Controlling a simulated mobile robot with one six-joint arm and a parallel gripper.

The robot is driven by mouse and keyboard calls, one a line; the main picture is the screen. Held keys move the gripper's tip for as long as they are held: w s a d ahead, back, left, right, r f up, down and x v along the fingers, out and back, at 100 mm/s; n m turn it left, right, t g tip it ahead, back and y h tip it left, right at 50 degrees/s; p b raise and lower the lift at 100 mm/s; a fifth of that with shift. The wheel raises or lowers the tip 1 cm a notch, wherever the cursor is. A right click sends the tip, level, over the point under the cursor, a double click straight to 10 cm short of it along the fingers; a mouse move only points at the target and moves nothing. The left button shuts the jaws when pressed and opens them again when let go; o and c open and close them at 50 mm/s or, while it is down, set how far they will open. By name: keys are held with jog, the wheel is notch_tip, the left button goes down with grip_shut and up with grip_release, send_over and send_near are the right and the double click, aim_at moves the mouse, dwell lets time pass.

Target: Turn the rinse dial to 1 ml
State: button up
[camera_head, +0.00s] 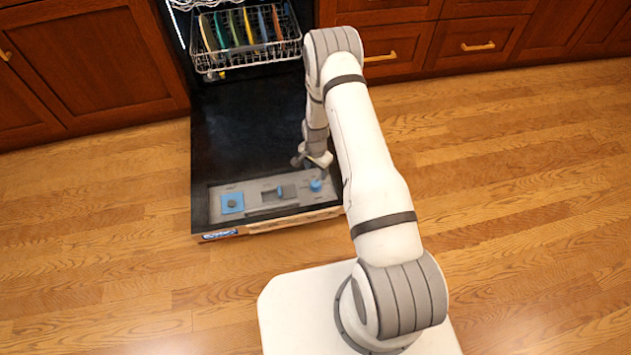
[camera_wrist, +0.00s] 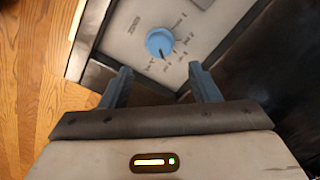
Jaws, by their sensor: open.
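The rinse dial is a round blue knob (camera_wrist: 159,42) on a grey panel (camera_wrist: 190,22) in the wrist view. Small printed marks fan out around it, too blurred to read surely. A dark pointer line on the knob points toward its lower side. In the head view the blue dial (camera_head: 316,185) sits at the right end of the panel on the open dishwasher door. My gripper (camera_wrist: 165,82) is open, its two fingers apart, empty, and just short of the dial. In the head view my gripper (camera_head: 312,170) hangs over the door close to the dial.
The open dishwasher door (camera_head: 245,135) lies flat. A blue square cap (camera_head: 232,203) and a dark latch (camera_head: 287,191) share the panel. A rack (camera_head: 245,55) of colored plates stands behind. Wooden cabinets (camera_head: 400,50) line the back; the floor (camera_head: 510,200) at right is clear.

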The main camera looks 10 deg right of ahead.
aim_at(316, 183)
notch_tip(316, 183, down, 8)
jog(key=b, duration=0.2)
jog(key=shift+f+b, duration=0.1)
jog(key=shift+b, duration=0.25)
jog(key=c, duration=1)
